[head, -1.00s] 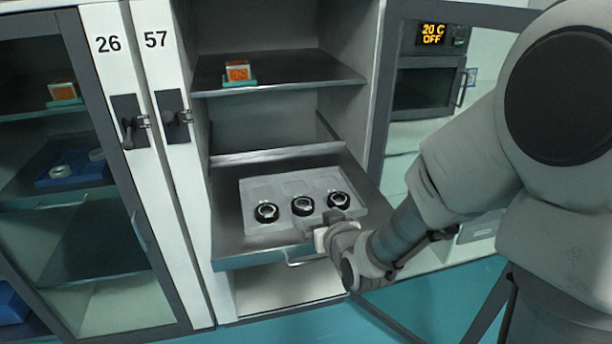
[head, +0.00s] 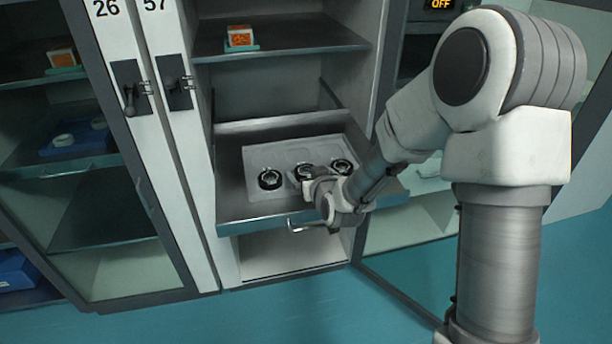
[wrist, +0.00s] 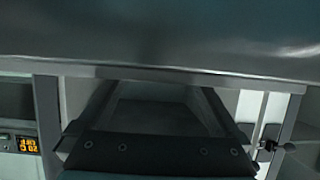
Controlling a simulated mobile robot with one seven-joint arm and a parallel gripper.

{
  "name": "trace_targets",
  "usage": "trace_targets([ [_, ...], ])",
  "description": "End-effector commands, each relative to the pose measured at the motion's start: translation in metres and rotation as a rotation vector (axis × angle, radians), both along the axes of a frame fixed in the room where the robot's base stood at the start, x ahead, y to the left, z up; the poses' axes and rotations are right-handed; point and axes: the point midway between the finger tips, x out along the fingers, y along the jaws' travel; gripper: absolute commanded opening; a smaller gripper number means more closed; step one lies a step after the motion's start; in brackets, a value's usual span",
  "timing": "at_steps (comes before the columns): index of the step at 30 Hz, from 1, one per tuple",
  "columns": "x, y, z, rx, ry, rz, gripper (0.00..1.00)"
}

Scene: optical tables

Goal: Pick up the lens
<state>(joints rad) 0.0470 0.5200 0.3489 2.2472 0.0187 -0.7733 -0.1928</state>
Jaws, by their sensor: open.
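Three round lenses in black rings lie in a row in the front part of a pale grey tray (head: 262,160) in the head view. The left lens (head: 270,179) and the right lens (head: 342,166) show mostly clear. The middle lens (head: 303,171) is partly hidden by my gripper (head: 314,181). My gripper is open and appears empty, at the tray's front edge beside the middle lens. I cannot tell whether it touches the lens. No lens shows in the wrist view.
The tray lies on a pulled-out metal shelf (head: 230,205) with a front handle (head: 307,227). Above is a fixed shelf (head: 300,42) with an orange box (head: 240,37). A glass-doored cabinet (head: 110,215) stands at left. A grey surface (wrist: 160,35) fills the top of the wrist view.

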Motion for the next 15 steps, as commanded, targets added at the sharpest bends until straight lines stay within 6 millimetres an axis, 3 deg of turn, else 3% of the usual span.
trace_targets([
  [8, 0.0043, 0.0016, -0.0015, 0.000, 0.000, 0.000, 1.00],
  [15, 0.0041, 0.0014, -0.0014, 0.000, 0.000, 0.000, 0.60],
])
